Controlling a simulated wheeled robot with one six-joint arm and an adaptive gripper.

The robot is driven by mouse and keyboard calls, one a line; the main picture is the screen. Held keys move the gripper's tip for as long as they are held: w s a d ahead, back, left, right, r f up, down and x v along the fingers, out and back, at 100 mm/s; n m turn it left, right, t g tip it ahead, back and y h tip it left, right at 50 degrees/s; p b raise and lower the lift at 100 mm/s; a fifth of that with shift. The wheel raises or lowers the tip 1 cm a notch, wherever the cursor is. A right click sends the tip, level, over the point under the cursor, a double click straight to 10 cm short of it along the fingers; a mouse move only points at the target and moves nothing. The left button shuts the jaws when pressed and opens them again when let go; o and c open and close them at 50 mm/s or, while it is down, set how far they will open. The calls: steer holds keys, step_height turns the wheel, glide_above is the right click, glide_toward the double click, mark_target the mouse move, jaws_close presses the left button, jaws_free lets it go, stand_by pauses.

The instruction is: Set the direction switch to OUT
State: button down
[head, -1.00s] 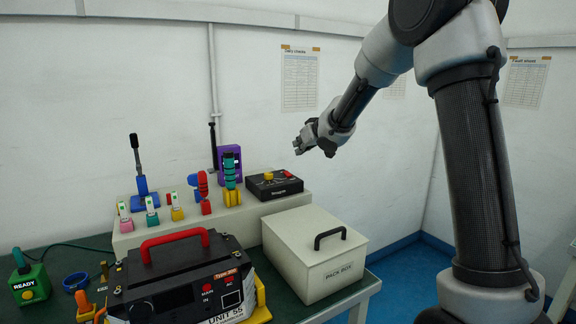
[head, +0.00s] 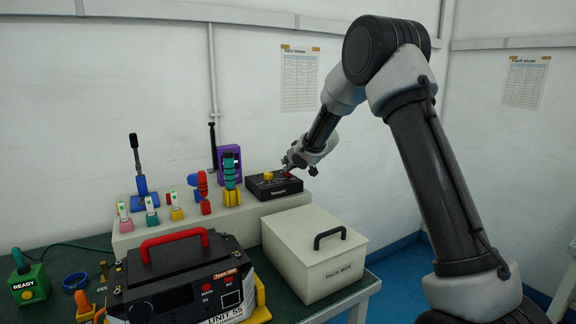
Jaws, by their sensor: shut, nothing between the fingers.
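A black control box (head: 262,191) with a yellow knob (head: 268,177) sits at the right end of the pale raised shelf. Its front label is too small to read surely, and I cannot tell which part is the direction switch or how it is set. My gripper (head: 287,166) is shut and empty at the right side of the box top, close to a red part (head: 288,175) there. The gripper partly covers that side of the box. I cannot tell whether the fingertips touch it.
A cream pack box (head: 325,270) with a black handle stands in front of the shelf. A black unit with a red handle (head: 174,238) is left of it. Several coloured tools stand on the shelf (head: 240,214), including a purple holder (head: 229,160) left of the black box.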

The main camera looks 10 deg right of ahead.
steer(key=shift+w+a+f, duration=0.1)
steer(key=shift+w+f, duration=0.2)
steer(key=shift+s, duration=0.15)
steer(key=shift+s+d+f, duration=0.15)
steer(key=shift+s, duration=0.25)
steer(key=shift+s+d+f, duration=0.15)
steer(key=shift+s, duration=0.2)
